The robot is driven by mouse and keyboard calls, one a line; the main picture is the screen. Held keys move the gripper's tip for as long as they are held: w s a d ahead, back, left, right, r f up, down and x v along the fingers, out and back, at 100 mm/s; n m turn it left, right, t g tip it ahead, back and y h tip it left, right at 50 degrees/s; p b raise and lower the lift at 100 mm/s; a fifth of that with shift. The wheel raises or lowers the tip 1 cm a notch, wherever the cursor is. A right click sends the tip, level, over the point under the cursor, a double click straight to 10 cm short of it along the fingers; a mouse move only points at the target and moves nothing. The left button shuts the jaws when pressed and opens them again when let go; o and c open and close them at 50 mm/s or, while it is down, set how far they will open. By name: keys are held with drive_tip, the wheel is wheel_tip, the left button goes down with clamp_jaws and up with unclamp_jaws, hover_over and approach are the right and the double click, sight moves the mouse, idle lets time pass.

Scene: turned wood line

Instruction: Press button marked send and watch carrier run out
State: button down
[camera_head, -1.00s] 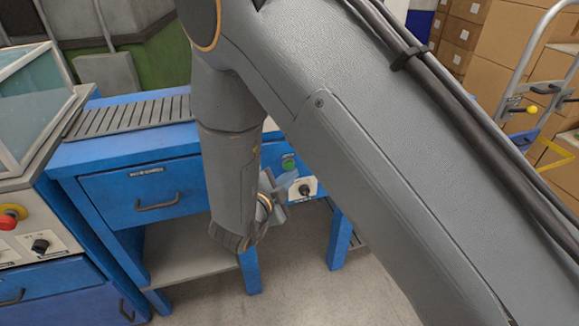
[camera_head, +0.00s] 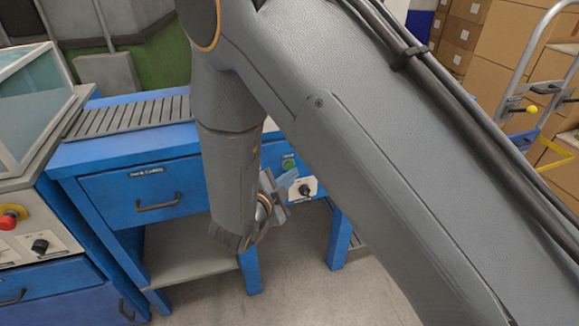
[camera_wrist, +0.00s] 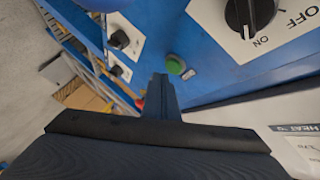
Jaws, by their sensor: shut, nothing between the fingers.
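A green push button (camera_head: 289,164) sits on the blue front of the bench, with a small label above it that is too small to read surely. In the wrist view my gripper's fingers (camera_wrist: 159,82) are shut together and empty, just left of the button. I cannot tell whether they touch it. I see no carrier.
A black knob on a white plate (camera_head: 305,188) is right of my gripper; a large ON/OFF knob (camera_wrist: 250,12) shows in the wrist view. A roller conveyor (camera_head: 130,117) tops the bench, above a drawer (camera_head: 150,195). A red stop button (camera_head: 8,221) is at left.

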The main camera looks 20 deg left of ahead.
drive_tip(key=shift+w, duration=0.15)
idle(0.6)
drive_tip(key=shift+w+a, duration=0.25)
